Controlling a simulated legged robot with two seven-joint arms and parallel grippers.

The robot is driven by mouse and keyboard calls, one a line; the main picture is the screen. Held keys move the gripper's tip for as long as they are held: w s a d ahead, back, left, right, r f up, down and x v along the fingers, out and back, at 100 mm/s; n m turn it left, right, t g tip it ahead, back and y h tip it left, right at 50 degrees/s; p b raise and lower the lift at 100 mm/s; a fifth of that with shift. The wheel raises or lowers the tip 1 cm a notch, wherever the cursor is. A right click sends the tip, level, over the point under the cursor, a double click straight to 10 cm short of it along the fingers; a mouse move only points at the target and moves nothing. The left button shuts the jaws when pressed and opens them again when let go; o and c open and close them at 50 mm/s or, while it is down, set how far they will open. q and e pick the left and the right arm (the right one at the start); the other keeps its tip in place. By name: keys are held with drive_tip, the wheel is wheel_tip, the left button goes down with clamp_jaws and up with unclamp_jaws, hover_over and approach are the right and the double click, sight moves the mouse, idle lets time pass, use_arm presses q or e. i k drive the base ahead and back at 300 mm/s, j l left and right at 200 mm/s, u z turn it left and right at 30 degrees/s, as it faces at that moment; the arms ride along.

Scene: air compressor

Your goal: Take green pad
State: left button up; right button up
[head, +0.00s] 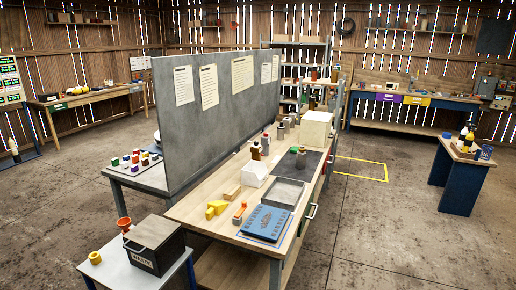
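I cannot clearly make out a green pad. Neither of my grippers is in view.
A wooden workbench (190,211) with a grey divider (215,115) fills the middle. A black waste bin (155,246) stands front left. The blue stand (456,185) is at right. Open floor (390,235) lies between the bench and the stand.

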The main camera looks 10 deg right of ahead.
sight(295, 149)
drive_tip(key=i+l+z, duration=0.3)
drive_tip(key=l+z, duration=0.15)
drive_tip(key=i+l+z, duration=0.6)
drive_tip(key=i+z, duration=0.15)
drive_tip(key=z, duration=0.15)
drive_tip(key=i+l, duration=0.15)
drive_tip(key=i, duration=0.55)
drive_tip(key=i+l+z, duration=0.1)
drive_tip(key=i, duration=0.55)
drive_tip(key=i+u, duration=0.2)
drive_tip(key=i, duration=0.5)
drive_tip(key=i+u, duration=0.2)
drive_tip(key=i, duration=0.45)
drive_tip(key=i+l+u, duration=0.2)
drive_tip(key=i, duration=0.5)
drive_tip(key=i+u, duration=0.35)
drive_tip(key=u, duration=0.15)
drive_tip(key=i+l+u, duration=0.1)
drive_tip(key=i+u, duration=0.35)
drive_tip(key=i+l+u, duration=0.2)
drive_tip(key=u, duration=0.3)
